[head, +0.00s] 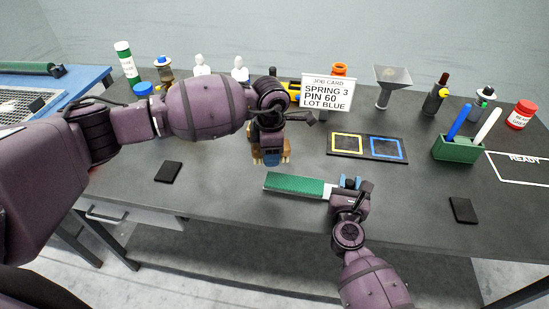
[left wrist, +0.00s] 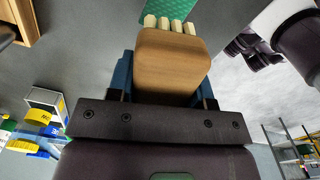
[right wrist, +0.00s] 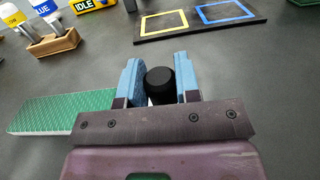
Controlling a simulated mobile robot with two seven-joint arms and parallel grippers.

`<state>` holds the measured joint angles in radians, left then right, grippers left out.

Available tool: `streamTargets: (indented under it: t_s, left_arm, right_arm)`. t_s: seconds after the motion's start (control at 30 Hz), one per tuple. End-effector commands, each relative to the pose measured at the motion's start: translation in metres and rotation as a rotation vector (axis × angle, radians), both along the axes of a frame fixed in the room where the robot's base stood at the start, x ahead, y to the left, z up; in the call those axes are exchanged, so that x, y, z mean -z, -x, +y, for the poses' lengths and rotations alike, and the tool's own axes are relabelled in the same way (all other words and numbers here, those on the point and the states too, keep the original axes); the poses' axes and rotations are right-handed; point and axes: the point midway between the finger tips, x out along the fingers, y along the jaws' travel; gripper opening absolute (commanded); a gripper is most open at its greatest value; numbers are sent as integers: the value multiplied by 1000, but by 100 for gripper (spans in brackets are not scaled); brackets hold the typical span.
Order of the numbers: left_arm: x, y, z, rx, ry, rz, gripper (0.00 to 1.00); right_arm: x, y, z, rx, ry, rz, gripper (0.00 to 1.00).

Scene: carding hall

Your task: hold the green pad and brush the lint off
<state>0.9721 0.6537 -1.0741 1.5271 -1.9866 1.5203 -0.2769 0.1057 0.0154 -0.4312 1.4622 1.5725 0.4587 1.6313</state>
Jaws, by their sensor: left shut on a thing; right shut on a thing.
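The green pad (head: 295,185) is a flat strip with a pale edge, near the table's front middle. My right gripper (head: 349,184) is shut at its right end, on a black round handle (right wrist: 160,86) in the right wrist view. The pad's green face (right wrist: 62,110) extends left there. My left gripper (head: 270,156) is shut on a wooden brush (left wrist: 172,62) with pale bristles (left wrist: 170,25). No lint is discernible.
A dark tray with yellow and blue squares (head: 367,147) lies behind the pad. A green holder (head: 457,149) with pens stands right. Black flat pieces lie left (head: 168,172) and right (head: 463,210). A job card (head: 328,91) and bottles line the back.

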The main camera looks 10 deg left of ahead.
Motion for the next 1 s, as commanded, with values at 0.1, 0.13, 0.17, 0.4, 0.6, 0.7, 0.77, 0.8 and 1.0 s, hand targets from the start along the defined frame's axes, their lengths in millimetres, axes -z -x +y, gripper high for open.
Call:
streamTargets:
  t_s: [0.1,0.13,0.17,0.4,0.6,0.7,0.77,0.8,1.0]
  left_arm:
    - [0,0,0,0,0,0,24]
    - [0,0,0,0,0,0,24]
    - [0,0,0,0,0,0,24]
    - [0,0,0,0,0,0,24]
    - [0,0,0,0,0,0,24]
    - [0,0,0,0,0,0,24]
    - [0,0,0,0,0,0,24]
    - [0,0,0,0,0,0,24]
    - [0,0,0,0,0,0,24]
  right_arm:
    - [0,0,0,0,0,0,36]
    - [0,0,0,0,0,0,41]
    - [0,0,0,0,0,0,46]
    - [0,0,0,0,0,0,60]
    - [0,3,0,0,0,0,60]
    - [1,10,0,0,-1,2,60]
    - [1,17,0,0,-2,2,60]
    - [2,23,0,1,-2,3,60]
    - [1,57,0,0,-1,2,60]
